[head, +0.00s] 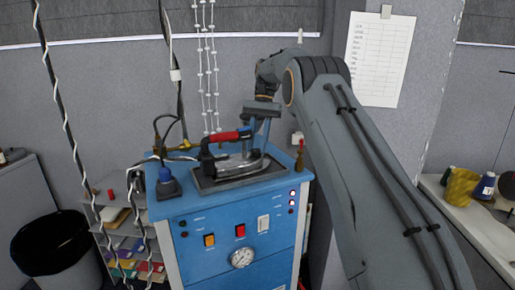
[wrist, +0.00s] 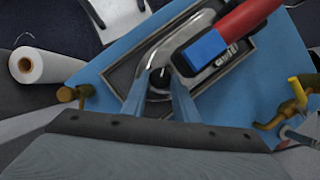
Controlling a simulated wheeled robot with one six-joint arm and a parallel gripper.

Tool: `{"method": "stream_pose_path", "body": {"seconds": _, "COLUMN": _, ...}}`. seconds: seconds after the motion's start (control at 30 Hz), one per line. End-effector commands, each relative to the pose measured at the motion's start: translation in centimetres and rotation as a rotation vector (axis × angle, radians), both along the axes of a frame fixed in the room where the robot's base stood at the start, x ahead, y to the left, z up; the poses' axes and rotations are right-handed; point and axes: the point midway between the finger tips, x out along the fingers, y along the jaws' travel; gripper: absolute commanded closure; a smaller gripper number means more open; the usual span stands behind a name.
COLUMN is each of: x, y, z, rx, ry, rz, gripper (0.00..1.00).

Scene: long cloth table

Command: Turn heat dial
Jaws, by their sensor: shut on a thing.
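In the wrist view the iron's silver body (wrist: 150,52) lies below the fingers. The heat dial (wrist: 158,80) is a small black round knob with a white mark, on the iron's body beside the handle's blue end. My gripper (head: 257,150) reaches down over the right end of the iron. In the wrist view its two fingers (wrist: 159,92) stand on either side of the dial and are shut on it. The dial is hidden in the head view.
Brass fittings (wrist: 76,94) and a brass valve (wrist: 291,104) flank the top. A white roll (wrist: 45,67) lies at left. A hose and cords hang left of the unit.

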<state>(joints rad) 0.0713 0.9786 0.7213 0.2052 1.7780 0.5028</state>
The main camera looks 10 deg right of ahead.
Motion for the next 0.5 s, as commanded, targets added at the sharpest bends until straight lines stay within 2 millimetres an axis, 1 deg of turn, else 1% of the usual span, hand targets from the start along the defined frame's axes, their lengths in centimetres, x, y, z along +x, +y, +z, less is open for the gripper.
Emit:
{"method": "stream_pose_path", "body": {"seconds": 0.2, "x": 0.19, "y": 0.28, "z": -0.1, "rx": 0.0, "ry": -0.002, "rz": 0.144, "gripper": 0.96}}
{"method": "stream_pose_path", "body": {"seconds": 0.5, "x": 0.21, "y": 0.37, "z": 0.01, "rx": 0.0, "ry": -0.003, "rz": 0.253, "gripper": 0.96}}
